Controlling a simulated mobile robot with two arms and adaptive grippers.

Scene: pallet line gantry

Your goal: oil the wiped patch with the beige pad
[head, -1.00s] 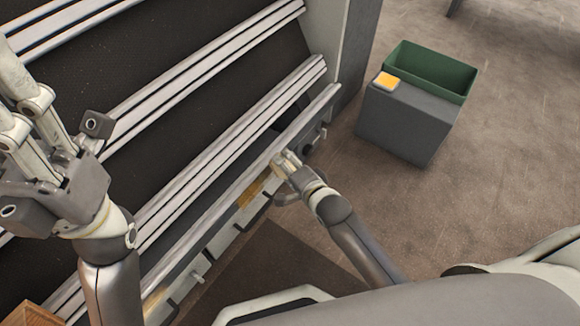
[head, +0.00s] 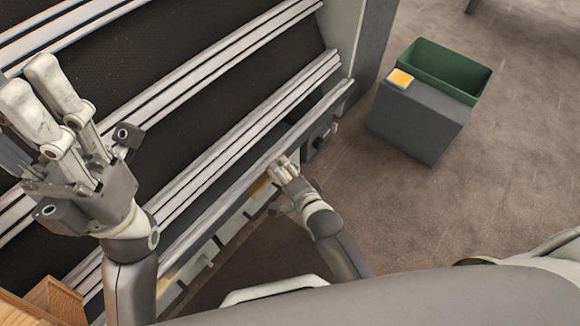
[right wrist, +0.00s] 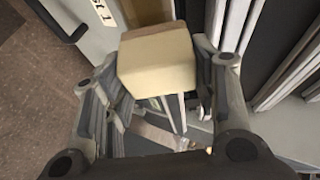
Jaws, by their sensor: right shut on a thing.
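My right gripper (head: 280,174) is shut on the beige pad (right wrist: 157,62), a pale block held between its fingers in the right wrist view. In the head view it is at the front side of the long rail, at the upper right end of a yellow-brown patch (head: 258,187). The gripper hides part of this patch. A brown area (right wrist: 148,11) shows just beyond the pad in the right wrist view; whether the pad touches it I cannot tell. My left gripper (head: 72,112) is raised over the rails at the left, fingers spread, empty.
A grey box (head: 420,118) with a yellow-orange square (head: 400,78) on top stands on the floor at right, beside a green bin (head: 452,72). Small fittings line the frame's front side. A wooden box (head: 62,299) is at lower left. Floor between frame and grey box is clear.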

